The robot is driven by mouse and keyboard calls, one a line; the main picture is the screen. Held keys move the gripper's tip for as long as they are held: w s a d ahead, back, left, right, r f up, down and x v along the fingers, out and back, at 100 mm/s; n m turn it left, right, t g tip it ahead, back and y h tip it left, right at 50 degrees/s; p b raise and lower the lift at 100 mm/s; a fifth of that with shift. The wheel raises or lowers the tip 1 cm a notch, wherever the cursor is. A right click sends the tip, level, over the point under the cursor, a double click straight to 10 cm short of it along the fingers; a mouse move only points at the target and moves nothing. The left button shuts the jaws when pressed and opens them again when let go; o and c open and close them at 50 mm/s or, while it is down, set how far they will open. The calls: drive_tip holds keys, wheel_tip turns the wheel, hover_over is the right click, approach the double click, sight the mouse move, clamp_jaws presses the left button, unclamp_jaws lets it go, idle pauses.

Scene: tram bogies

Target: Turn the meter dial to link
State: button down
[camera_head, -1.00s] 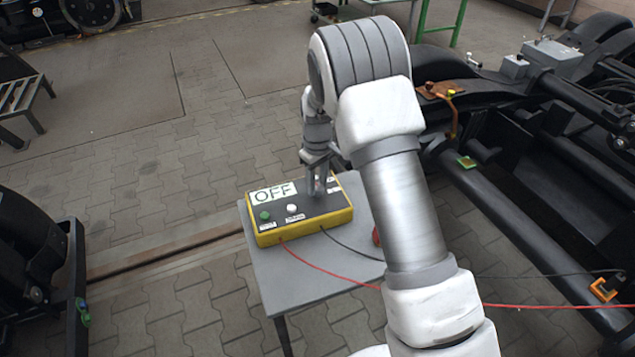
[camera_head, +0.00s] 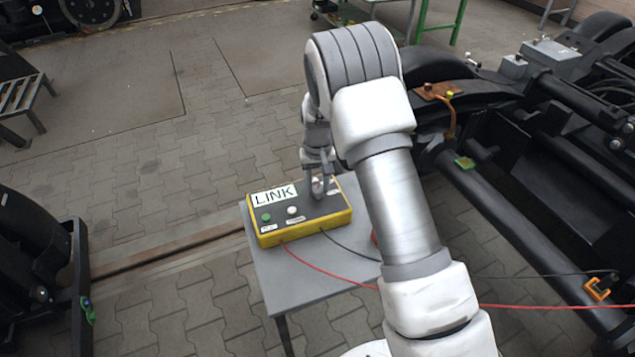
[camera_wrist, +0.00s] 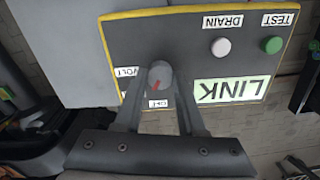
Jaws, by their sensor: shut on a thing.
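The meter (camera_head: 300,222) is a dark box with a yellow rim, and its display (camera_head: 274,196) reads LINK. In the wrist view the display (camera_wrist: 226,90) also reads LINK, upside down. My gripper (camera_head: 318,194) reaches down onto the meter's right part. In the wrist view my gripper (camera_wrist: 159,90) has its fingers shut on the dial's sides. Part of the dial's surroundings is hidden by the fingers.
The meter stands on a small grey table (camera_head: 300,293). A green button (camera_wrist: 271,45) and a white button (camera_wrist: 221,47) sit near the display. A red lead (camera_head: 325,272) and a black lead run right toward the black bogie (camera_head: 500,210). Paved floor lies left.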

sight(318, 189)
drive_tip(key=shift+m+p, duration=0.3)
drive_tip(key=shift+m, duration=0.8)
drive_tip(key=c, duration=0.5)
unclamp_jaws()
wheel_tip(318, 189, up, 18)
drive_tip(key=p, duration=0.3)
drive_tip(key=shift+f, duration=0.25)
